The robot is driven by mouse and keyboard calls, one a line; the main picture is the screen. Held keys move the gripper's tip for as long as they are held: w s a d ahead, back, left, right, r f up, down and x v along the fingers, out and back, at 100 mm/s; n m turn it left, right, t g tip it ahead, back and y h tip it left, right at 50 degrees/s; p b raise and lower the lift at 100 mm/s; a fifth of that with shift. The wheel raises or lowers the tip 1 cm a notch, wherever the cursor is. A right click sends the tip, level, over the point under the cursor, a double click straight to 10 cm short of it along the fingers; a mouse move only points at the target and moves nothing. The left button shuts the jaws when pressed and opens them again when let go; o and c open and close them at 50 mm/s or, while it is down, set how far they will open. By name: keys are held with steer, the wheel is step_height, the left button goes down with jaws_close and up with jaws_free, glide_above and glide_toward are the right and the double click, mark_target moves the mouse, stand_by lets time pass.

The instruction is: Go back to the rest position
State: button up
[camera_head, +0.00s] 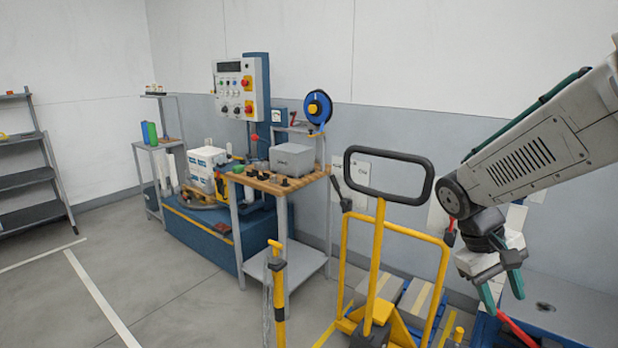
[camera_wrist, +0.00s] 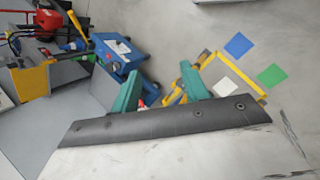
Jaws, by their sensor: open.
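My gripper (camera_head: 502,293) hangs at the right of the head view, at the end of my grey and white arm. Its two teal fingers are apart, with nothing visible between them. In the wrist view the teal fingertips (camera_wrist: 160,82) also stand apart. The gripper is to the right of the yellow pallet truck (camera_head: 378,265) and its black loop handle (camera_head: 390,152). A red bar (camera_head: 516,328) shows just below the fingers; I cannot tell how far below.
A wooden-topped bench (camera_head: 268,182) with a grey box (camera_head: 292,159) stands left of the truck. A control panel (camera_head: 240,88) is behind it. A shelf (camera_head: 25,180) stands far left. The floor (camera_head: 150,270) at left is open. The wrist view shows a blue box (camera_wrist: 118,52).

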steer(key=s+a+r+t+y, duration=0.2)
steer(key=s+a+r, duration=0.1)
steer(key=s, duration=0.5)
steer(key=s+a+r+m+t+y, duration=0.1)
steer(key=s+a+r+t+y, duration=0.1)
steer(key=s+a, duration=0.3)
steer(key=s+r+y, duration=0.1)
steer(key=s, duration=0.3)
steer(key=shift+s+r+m, duration=0.2)
steer(key=shift+r+m, duration=0.1)
steer(key=shift+r, duration=0.1)
stand_by(0.7)
